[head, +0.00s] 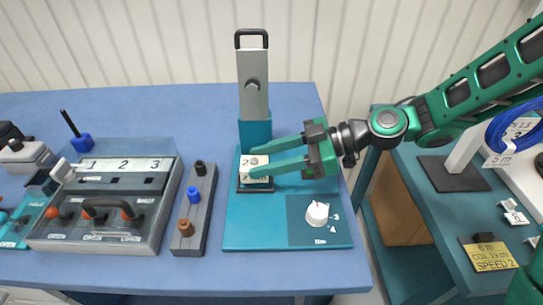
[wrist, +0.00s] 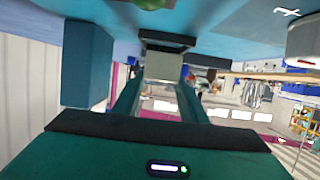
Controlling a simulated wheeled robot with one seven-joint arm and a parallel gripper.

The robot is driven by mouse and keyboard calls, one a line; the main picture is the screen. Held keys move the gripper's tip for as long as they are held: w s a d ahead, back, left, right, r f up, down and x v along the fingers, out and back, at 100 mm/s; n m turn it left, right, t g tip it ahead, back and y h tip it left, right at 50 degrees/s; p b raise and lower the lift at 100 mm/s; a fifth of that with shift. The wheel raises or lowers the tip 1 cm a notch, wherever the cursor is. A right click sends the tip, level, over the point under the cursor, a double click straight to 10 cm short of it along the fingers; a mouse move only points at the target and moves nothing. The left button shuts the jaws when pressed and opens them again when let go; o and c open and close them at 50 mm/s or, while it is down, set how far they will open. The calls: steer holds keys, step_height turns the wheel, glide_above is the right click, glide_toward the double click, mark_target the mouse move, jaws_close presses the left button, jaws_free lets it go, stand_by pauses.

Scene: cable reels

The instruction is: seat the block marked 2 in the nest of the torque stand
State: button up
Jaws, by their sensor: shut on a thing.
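The teal torque stand (head: 235,225) is on the blue bench, with a grey lever arm (head: 253,85) upright at its back. Its nest (head: 256,188) is a dark frame on the base plate. My gripper (head: 256,166) reaches in from the right, shut on a cream block (head: 246,172) marked 2. The block is at the nest, with the dark frame showing below it; I cannot tell whether it is fully down. In the wrist view, the pale block (wrist: 162,66) is between the fingers, with the dark frame (wrist: 168,38) just beyond it.
A white dial (head: 317,213) is at the stand's front right. Left of the stand are a grey strip with several coloured knobs (head: 194,210) and a grey case marked 1, 2, 3 (head: 105,230). Another bench with cable reels and a yellow SPEED 2 card (head: 489,257) is at right.

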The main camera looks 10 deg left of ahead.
steer(key=shift+f, duration=0.1)
steer(key=shift+f, duration=0.75)
steer(key=o, duration=1.3)
steer(key=v, duration=1.1)
steer(key=shift+w+f, duration=0.1)
steer(key=shift+a, duration=0.1)
